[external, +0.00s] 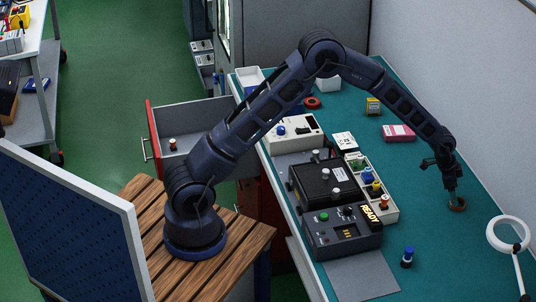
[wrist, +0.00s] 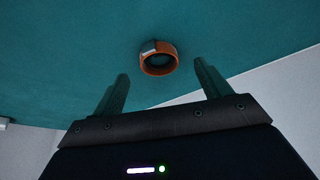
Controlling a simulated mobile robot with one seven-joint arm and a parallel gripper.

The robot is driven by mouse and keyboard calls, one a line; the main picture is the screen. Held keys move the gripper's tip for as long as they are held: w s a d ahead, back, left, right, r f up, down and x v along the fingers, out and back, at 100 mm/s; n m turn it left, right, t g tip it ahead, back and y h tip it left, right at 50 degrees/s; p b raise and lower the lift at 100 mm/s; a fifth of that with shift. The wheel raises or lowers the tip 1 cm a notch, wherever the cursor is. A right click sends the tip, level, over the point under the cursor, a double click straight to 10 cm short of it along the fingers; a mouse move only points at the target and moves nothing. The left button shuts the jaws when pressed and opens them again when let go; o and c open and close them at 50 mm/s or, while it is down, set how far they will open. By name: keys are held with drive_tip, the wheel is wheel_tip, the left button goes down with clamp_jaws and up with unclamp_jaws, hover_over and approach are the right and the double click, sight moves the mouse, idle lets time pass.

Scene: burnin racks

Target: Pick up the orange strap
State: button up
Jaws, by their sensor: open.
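The orange strap (wrist: 158,66) is a small ring-shaped band with a dark part and a pale patch. It lies on the teal bench top, between and just beyond my fingertips in the wrist view. My gripper (wrist: 160,80) is open and empty, its two dark fingers apart on either side of the strap's line. In the external view my gripper (external: 452,199) points down at the strap (external: 458,206), close above or beside it at the right of the bench. Whether a finger touches the strap cannot be told.
A black device with a READY display (external: 342,231) stands left of my gripper. A white ring lamp (external: 508,234) stands at right, and a blue-capped item (external: 407,257) in front. Grey walls border the bench.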

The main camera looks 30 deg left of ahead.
sight(461, 200)
drive_tip(key=x, duration=0.3)
drive_tip(key=shift+d+f, duration=0.2)
drive_tip(key=shift+f, duration=0.05)
drive_tip(key=c, duration=1)
drive_tip(key=shift+c, duration=0.3)
